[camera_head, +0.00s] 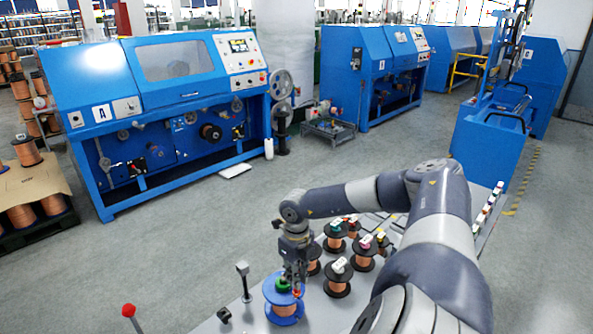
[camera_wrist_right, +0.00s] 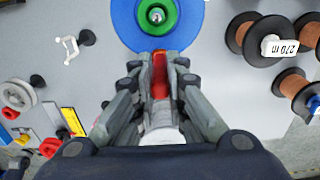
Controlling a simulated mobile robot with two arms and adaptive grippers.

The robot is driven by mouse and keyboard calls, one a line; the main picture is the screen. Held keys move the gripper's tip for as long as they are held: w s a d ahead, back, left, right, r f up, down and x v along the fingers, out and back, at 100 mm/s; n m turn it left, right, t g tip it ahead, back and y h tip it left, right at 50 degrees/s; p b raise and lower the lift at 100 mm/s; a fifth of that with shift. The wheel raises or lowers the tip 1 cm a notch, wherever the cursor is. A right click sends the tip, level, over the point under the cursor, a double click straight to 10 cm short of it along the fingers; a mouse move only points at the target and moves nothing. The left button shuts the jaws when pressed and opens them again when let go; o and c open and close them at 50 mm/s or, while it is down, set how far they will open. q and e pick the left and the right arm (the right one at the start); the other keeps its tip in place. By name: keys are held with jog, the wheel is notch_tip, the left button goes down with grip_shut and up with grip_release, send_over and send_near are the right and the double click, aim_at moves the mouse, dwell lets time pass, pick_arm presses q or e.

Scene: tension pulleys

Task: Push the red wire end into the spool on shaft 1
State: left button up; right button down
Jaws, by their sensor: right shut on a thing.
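A blue-flanged spool (camera_head: 284,312) with copper winding sits at the front of the grey table, a green hub (camera_head: 282,286) on its top. In the right wrist view the blue flange (camera_wrist_right: 125,22) lies just ahead of the fingertips, and a metal shaft end (camera_wrist_right: 156,15) shows in the middle of the green hub (camera_wrist_right: 170,25). My right gripper (camera_head: 296,284) is over the spool's right part. In the wrist view my right gripper (camera_wrist_right: 160,58) is shut on the red wire end (camera_wrist_right: 160,78), next to the flange's edge. I cannot tell whether the red end touches the spool.
Several black-flanged copper spools (camera_head: 338,278) stand behind and right of the blue one. A metal post (camera_head: 243,280) stands left of it, with a red knob (camera_head: 128,310) farther left. Blue machines (camera_head: 165,100) stand across the open grey floor.

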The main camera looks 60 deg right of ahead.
jog(key=shift+f+b, duration=0.5)
jog(key=shift+f, duration=0.05)
dwell(0.7)
dwell(0.4)
jog(key=c, duration=1.5)
grip_release()
jog(key=shift+c, duration=0.2)
jog(key=o, duration=0.3)
jog(key=shift+o, duration=0.2)
jog(key=shift+r, duration=0.15)
jog(key=shift+r+p, duration=2.15)
jog(key=shift+r, duration=1.25)
